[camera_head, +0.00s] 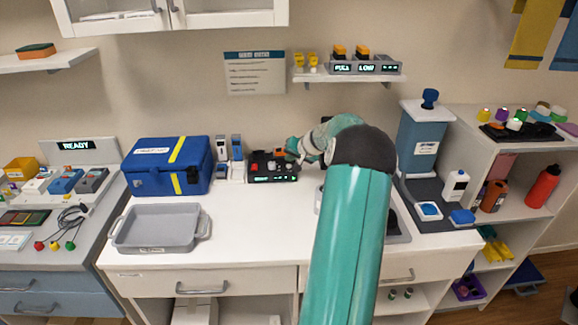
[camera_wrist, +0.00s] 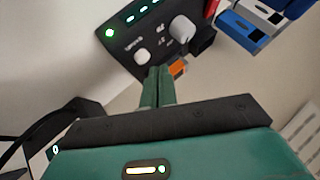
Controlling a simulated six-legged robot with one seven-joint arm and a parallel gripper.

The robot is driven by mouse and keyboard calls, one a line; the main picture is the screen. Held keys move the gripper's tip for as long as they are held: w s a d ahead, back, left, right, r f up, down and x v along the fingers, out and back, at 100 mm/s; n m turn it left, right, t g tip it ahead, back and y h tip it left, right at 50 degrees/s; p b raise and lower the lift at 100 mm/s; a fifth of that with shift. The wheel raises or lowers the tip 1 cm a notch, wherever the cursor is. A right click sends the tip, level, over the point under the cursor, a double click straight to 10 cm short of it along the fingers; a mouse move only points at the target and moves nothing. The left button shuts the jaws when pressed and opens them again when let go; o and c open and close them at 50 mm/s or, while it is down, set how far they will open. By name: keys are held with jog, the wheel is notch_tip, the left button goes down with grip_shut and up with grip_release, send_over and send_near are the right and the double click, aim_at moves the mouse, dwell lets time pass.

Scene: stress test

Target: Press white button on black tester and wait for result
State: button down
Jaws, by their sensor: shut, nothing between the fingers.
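The black tester (camera_head: 272,179) sits on the white counter, right of the blue case, with green lit displays on its front and small red, pale and orange parts on top. In the wrist view the tester (camera_wrist: 160,42) shows a small white round button (camera_wrist: 142,56), a larger white knob (camera_wrist: 181,28) and a green light (camera_wrist: 110,33). My gripper (camera_wrist: 159,70) is shut and empty, its green fingertips just short of the small white button; contact cannot be told. In the head view my gripper (camera_head: 291,148) is at the tester's right end, partly hidden by my arm.
The blue case (camera_head: 160,180) stands left of the tester, with small blue-and-white devices (camera_head: 222,148) between them. A grey tray (camera_head: 150,232) lies at the counter's front left. An orange part (camera_wrist: 177,67) is close beside my fingertips. The counter's middle front is clear.

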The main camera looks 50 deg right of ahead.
jog(key=shift+f, duration=0.15)
jog(key=shift+f, duration=0.25)
jog(key=shift+f, duration=0.5)
dwell(0.7)
jog(key=shift+r, duration=0.9)
jog(key=shift+r, duration=2.5)
